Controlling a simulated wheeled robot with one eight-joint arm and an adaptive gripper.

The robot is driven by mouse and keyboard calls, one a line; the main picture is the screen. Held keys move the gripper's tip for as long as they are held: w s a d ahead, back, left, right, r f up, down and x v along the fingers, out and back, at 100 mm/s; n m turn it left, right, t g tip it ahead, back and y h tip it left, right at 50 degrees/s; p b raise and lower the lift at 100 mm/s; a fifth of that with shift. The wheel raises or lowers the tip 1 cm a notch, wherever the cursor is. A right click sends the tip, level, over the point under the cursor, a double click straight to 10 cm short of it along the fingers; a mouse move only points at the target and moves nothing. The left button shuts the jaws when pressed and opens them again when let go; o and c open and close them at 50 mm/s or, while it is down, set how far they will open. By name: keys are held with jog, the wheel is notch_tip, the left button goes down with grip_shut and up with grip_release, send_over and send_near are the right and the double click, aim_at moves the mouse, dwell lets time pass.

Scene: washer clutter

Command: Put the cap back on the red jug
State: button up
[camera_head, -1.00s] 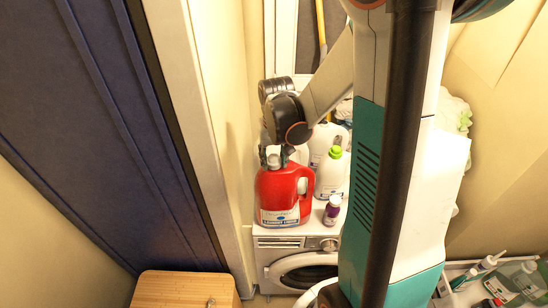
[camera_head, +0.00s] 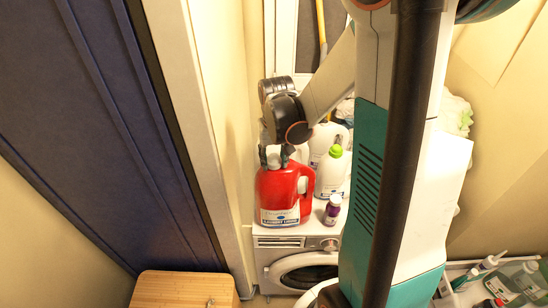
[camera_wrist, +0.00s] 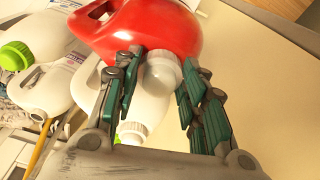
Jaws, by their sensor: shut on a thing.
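The red jug (camera_head: 281,196) stands upright with a white and blue label on its front. Its red body (camera_wrist: 150,22) also shows in the wrist view. A translucent whitish cap (camera_wrist: 163,74) sits between the fingers at the jug's top, against the red body; I cannot tell whether it is fully seated. My gripper (camera_head: 275,156) is above the jug, pointing down. In the wrist view, my gripper (camera_wrist: 163,62) has a green-padded finger on each side of the cap and is shut on it. The jug's neck is hidden behind the cap.
The jug stands on a white washer (camera_head: 300,262), near the wall on its left. White bottles, one with a green cap (camera_head: 335,151), stand close behind and to the right. A small purple bottle (camera_head: 332,211) is at the front right. A wooden box (camera_head: 185,288) is at lower left.

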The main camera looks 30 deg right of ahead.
jog(key=shift+c, duration=0.5)
jog(key=shift+c, duration=1)
jog(key=shift+f+m+b, duration=0.15)
jog(key=shift+m+b, duration=0.25)
jog(key=shift+m, duration=0.6)
jog(key=m+b, duration=0.1)
jog(key=m, duration=0.3)
jog(key=shift+m+h, duration=0.3)
jog(key=m+g+b, duration=0.1)
jog(key=m, duration=0.3)
jog(key=shift+m, duration=0.3)
jog(key=m, duration=0.3)
jog(key=shift+m+b, duration=0.3)
jog(key=shift+b, duration=0.1)
